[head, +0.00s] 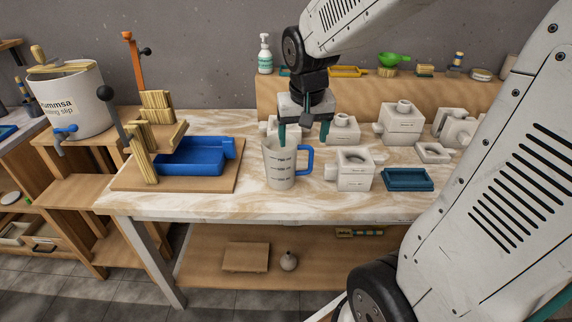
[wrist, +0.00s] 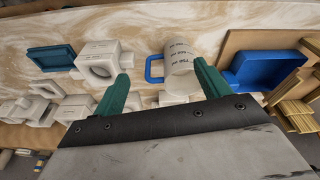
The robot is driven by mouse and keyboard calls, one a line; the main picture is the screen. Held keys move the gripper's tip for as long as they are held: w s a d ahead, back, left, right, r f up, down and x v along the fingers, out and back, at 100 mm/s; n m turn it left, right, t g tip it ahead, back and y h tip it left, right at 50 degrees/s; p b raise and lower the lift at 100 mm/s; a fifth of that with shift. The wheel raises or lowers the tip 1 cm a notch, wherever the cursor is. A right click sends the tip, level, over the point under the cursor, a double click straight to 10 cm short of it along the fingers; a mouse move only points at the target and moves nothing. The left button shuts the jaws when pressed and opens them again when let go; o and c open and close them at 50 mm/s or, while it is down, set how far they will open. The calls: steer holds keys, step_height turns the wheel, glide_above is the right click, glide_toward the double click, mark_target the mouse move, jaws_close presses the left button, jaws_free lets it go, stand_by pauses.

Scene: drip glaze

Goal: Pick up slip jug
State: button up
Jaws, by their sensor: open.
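My gripper (head: 304,132) has teal fingers and hangs just above and behind the jug, pointing down. The fingers are apart with nothing between them. In the wrist view the jug (wrist: 181,58) lies beyond the fingertips, nearer the right finger, with its blue handle towards the gap between the fingers of my gripper (wrist: 160,80). No contact with the jug is clear.
White plaster moulds (head: 355,170) stand right of the jug and behind it. A teal tray (head: 407,179) lies farther right. A blue tray (head: 190,162) with wooden posts sits on a board to the left. The table's front strip (head: 270,209) is clear.

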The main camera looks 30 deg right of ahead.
steer(key=m, duration=0.2)
glide_above(305, 146)
steer(key=s+a, duration=0.2)
steer(key=s+a+x, duration=0.1)
steer(key=x, duration=0.7)
steer(key=d+x, duration=0.1)
steer(key=x, duration=0.5)
steer(key=shift+w+d+f, duration=0.1)
steer(key=shift+w+d, duration=0.2)
steer(key=shift+d, duration=0.1)
steer(key=shift+h, duration=0.3)
jaws_close()
